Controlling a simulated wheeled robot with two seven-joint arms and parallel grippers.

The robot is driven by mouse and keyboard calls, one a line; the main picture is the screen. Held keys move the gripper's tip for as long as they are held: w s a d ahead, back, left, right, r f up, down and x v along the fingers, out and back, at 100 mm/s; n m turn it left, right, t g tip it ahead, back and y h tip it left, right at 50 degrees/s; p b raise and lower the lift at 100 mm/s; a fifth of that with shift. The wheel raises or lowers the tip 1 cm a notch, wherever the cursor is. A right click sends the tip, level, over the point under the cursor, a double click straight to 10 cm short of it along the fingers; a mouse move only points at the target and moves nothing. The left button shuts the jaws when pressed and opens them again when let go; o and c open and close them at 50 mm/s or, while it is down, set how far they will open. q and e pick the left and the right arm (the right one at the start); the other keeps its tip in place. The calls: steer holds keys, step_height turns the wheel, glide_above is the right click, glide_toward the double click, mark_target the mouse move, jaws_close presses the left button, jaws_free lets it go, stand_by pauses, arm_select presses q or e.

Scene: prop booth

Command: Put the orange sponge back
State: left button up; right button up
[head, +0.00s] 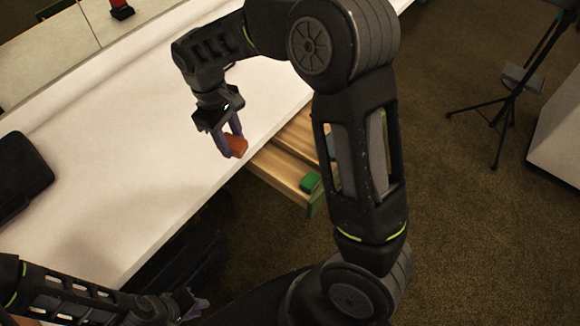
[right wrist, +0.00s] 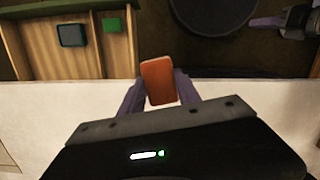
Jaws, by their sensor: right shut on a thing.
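The orange sponge (head: 237,147) is between the fingers of my right gripper (head: 231,140), which is shut on it. In the right wrist view the sponge (right wrist: 159,81) sits between the purple fingertips, slightly tilted, over the table's edge. An open wooden drawer (head: 284,165) sticks out from under the table beside it; in the right wrist view the drawer (right wrist: 47,60) is at the upper left, to the left of the sponge. My left gripper (head: 196,306) is low in the head view, away from the sponge; its jaw state is unclear.
A green block (head: 310,181) lies in the drawer, with a dark blue block (right wrist: 72,35) near it in another part. My right arm hides some of the drawer in the head view. The white table (head: 130,150) is mostly bare; a black case (head: 22,172) lies at its left.

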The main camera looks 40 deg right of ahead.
steer(key=shift+w+d+f+m+b, duration=0.1)
steer(key=shift+d+f+m+b, duration=0.2)
steer(key=shift+f+b, duration=0.1)
steer(key=d+f+m+t+y+b, duration=0.1)
steer(key=d+f+m+y+b, duration=0.1)
steer(key=d+f+m+b, duration=1.4)
steer(key=d+m+b, duration=0.1)
steer(key=m+b, duration=0.2)
steer(key=m, duration=0.1)
steer(key=shift+w+y+b, duration=0.25)
steer(key=shift+y+b, duration=0.05)
steer(key=shift+b, duration=0.1)
glide_above(289, 173)
steer(key=shift+w+d+f, duration=0.1)
steer(key=shift+d+f, duration=0.05)
steer(key=shift+f, duration=1.1)
steer(key=shift+d+f, duration=0.15)
steer(key=shift+f, duration=1.1)
steer(key=shift+f+b, duration=0.5)
steer(key=shift+f, duration=2)
steer(key=shift+f, duration=0.15)
